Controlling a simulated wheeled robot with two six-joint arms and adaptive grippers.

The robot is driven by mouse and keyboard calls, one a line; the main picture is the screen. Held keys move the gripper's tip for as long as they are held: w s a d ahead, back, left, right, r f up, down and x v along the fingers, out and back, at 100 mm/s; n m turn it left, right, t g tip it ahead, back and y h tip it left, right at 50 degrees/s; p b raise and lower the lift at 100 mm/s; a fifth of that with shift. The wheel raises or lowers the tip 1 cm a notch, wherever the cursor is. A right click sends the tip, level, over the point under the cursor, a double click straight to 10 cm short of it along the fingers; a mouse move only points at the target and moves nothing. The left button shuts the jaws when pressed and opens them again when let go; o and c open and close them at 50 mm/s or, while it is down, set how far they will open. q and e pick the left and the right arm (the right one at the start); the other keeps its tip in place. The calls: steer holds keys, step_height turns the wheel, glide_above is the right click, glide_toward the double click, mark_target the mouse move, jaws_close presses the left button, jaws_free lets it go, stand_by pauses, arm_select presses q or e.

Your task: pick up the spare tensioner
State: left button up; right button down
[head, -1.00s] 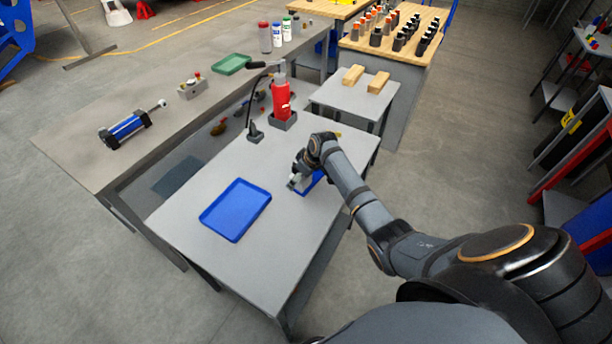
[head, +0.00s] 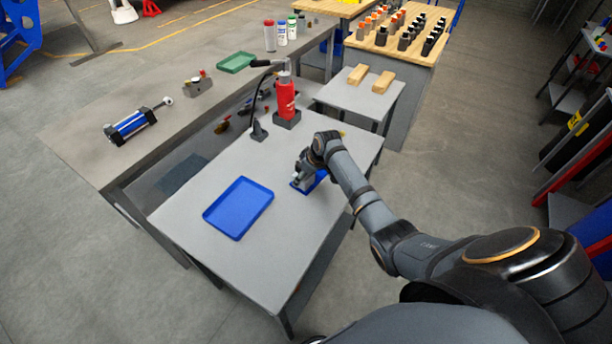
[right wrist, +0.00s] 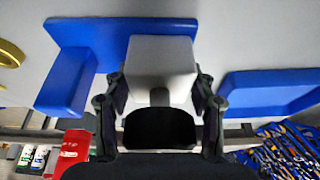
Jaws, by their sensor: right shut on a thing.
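My right gripper (head: 300,178) is low over the grey table. In the right wrist view its fingers (right wrist: 160,100) are shut on a light grey block (right wrist: 162,60), which I take to be the spare tensioner. A short dark stem shows at the block's near end. Behind the block is a blue holder (right wrist: 85,35) with a raised blue part at its left. In the head view the blue holder (head: 318,182) is mostly hidden by my gripper. I cannot tell whether the block still touches the holder. My left gripper is not in view.
A blue tray (head: 238,208) lies to the left on the table (head: 250,262); it also shows in the wrist view (right wrist: 270,92). A blue cylinder (head: 130,125) lies on the long bench. The table's front is clear.

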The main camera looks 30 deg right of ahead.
steer(key=shift+w+r, duration=0.15)
steer(key=shift+r, duration=0.5)
steer(key=s+a+r+b, duration=0.2)
steer(key=s+a+r, duration=0.5)
steer(key=s+r, duration=0.4)
steer(key=shift+s+a+r, duration=0.15)
steer(key=shift+s+r, duration=0.25)
steer(key=shift+s, duration=0.2)
